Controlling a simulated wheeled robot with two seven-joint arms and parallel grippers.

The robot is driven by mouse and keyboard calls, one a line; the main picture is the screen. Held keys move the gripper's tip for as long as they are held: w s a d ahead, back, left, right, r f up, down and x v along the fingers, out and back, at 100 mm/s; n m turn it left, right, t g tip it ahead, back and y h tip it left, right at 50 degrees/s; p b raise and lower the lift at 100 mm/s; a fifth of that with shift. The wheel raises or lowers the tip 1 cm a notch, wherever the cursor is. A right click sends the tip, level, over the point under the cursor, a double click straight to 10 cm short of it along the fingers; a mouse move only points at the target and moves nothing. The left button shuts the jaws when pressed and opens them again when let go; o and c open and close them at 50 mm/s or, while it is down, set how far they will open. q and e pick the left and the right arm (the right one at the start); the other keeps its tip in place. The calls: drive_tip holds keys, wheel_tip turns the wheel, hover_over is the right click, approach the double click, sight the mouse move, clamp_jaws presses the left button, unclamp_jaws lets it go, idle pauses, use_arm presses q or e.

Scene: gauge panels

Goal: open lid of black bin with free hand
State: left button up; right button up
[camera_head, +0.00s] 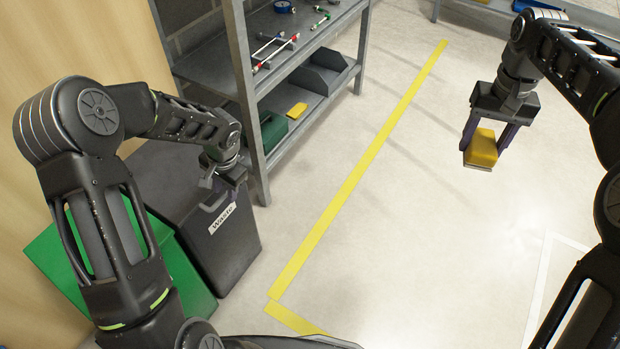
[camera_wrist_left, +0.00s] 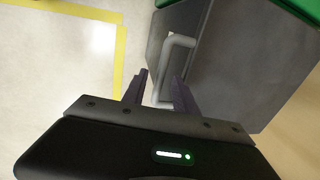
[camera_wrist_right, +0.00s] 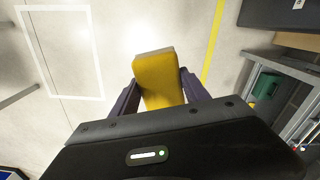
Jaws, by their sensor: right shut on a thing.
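The black bin (camera_head: 232,255) stands on the floor at the left, with a white "Waste" label (camera_head: 222,218) on its front. Its lid (camera_head: 165,175) looks shut; my left arm covers part of it. In the left wrist view, a grey bar handle (camera_wrist_left: 178,41) stands out from the bin (camera_wrist_left: 235,70). My left gripper (camera_head: 222,188) is at the bin's upper front edge. In its wrist view the fingers (camera_wrist_left: 160,80) are apart, with the handle between them; contact is unclear. My right gripper (camera_head: 487,140) is shut on a yellow block (camera_head: 482,150) with a grey end, held clear of the bin.
A green bin (camera_head: 190,268) stands beside the black bin, partly behind my left arm. A grey metal shelf unit (camera_head: 245,80) with tools stands behind them. Yellow tape (camera_head: 350,190) marks the floor. The open floor at centre and right is clear.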

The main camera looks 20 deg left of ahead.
use_arm(q)
drive_tip(key=shift+c, duration=0.4)
clamp_jaws()
idle(1.1)
